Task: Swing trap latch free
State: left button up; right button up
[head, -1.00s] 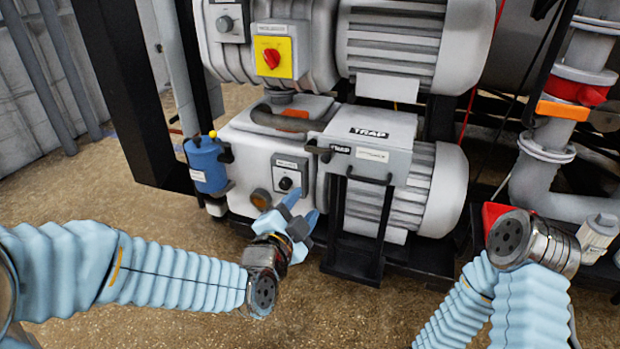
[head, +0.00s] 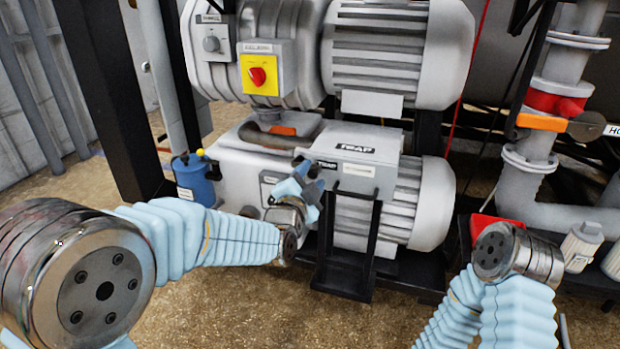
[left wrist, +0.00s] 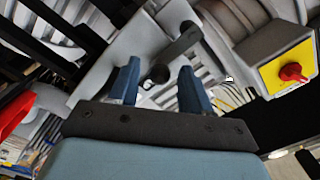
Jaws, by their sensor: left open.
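The trap (head: 352,152), a grey box labelled TRAP, sits on a black frame beside the lower pump. My left gripper (head: 308,178) is at the trap's left front corner and covers the latch area in the head view. In the left wrist view, a dark latch bar (left wrist: 180,44) lies across the light box face, with a dark round end or knob (left wrist: 158,73) nearer me. My left gripper (left wrist: 159,75) is open, its two blue fingers on either side of that knob. I cannot tell whether they touch it. My right gripper is hidden beyond its wrist.
A yellow switch plate with a red knob (head: 257,75) is above and left of the trap. A blue canister (head: 193,180) stands left. The black frame (head: 345,250) stands below the trap. Pipes with a red collar (head: 556,102) are at the right.

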pick_arm(q)
grip_shut()
dwell(0.3)
